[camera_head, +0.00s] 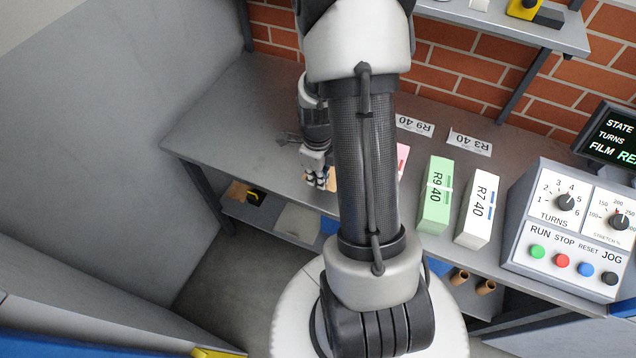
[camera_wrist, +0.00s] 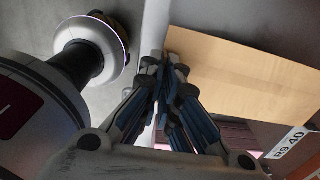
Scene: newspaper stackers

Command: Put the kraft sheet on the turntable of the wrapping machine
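The kraft sheet (camera_wrist: 240,72) is a flat, light-brown panel filling the upper right of the wrist view. In the head view only small brown patches show beside my fingers, and my arm hides the rest. My gripper (camera_head: 318,180) is low at the front part of the bench, left of my forearm. In the wrist view its fingers (camera_wrist: 167,66) are close together, with tips at the sheet's left edge. Whether they pinch the sheet is not clear. The control box (camera_head: 565,230) with knobs and coloured buttons stands at the right. I cannot make out the turntable.
The grey bench (camera_head: 225,110) is bare at its left. A green block (camera_head: 436,195) and a white block (camera_head: 479,208) stand right of my arm. Labels lie behind them, before the brick wall. A lower shelf (camera_head: 265,215) holds small items. Floor (camera_head: 225,275) shows in front.

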